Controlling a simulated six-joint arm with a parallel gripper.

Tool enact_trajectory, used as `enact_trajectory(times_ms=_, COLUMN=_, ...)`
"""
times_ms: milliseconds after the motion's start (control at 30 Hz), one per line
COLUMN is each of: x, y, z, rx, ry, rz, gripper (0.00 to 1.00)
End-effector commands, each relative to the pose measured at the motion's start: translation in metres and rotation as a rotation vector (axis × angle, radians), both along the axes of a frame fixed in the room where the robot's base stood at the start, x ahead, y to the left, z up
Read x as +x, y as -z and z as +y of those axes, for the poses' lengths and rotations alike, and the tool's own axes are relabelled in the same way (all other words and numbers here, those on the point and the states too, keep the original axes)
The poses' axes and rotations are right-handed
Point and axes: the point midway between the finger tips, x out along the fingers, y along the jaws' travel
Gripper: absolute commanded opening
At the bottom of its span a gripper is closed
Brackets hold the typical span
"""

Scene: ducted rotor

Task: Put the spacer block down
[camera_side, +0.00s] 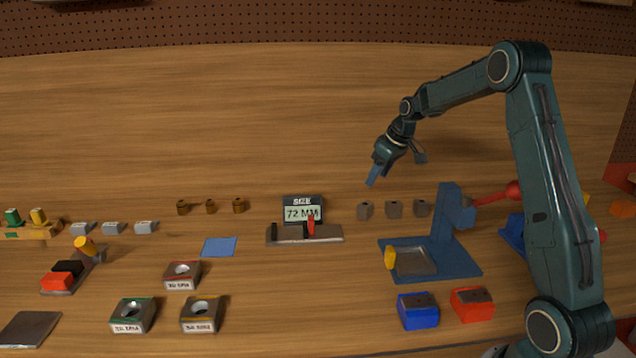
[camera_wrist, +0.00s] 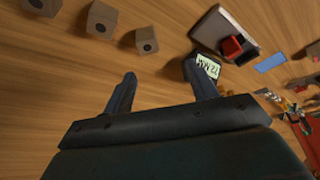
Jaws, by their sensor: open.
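My gripper (camera_side: 396,168) is open, with nothing between its fingers. It hangs in the air above the table, up and behind the row of small blocks in the side view. Both spread fingers show in the wrist view (camera_wrist: 160,72), with bare wood between them. Three small grey-brown blocks, each with a dark hole, stand in a row on the table: a left block (camera_side: 365,210), a middle block (camera_side: 394,209) and a right block (camera_side: 422,208). They also show in the wrist view, the nearest block (camera_wrist: 147,40) apart from the fingers. I cannot tell which thing is the spacer block.
A size gauge (camera_side: 304,234) reading 72 MM stands left of the blocks. A blue fixture (camera_side: 455,262) with an upright stands to the right. A blue mat (camera_side: 218,247) lies bare. Labelled grey blocks (camera_side: 133,315) stand at front left. The wood behind is clear.

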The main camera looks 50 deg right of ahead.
Motion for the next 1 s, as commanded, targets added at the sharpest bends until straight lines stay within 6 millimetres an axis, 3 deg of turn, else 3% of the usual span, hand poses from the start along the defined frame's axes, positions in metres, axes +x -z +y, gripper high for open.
enact_trajectory(times_ms=267, x=-0.02, y=-0.053, z=0.074, rx=-0.017, ry=-0.01, rz=-0.008, gripper=0.58)
enact_trajectory(times_ms=500, x=-0.054, y=-0.089, z=0.139, rx=-0.025, ry=-0.011, rz=-0.016, gripper=0.58)
enact_trajectory(times_ms=733, x=-0.098, y=-0.111, z=0.192, rx=-0.029, ry=-0.011, rz=-0.03, gripper=0.58)
enact_trajectory(times_ms=1000, x=-0.159, y=-0.122, z=0.243, rx=-0.027, ry=-0.011, rz=-0.051, gripper=0.58)
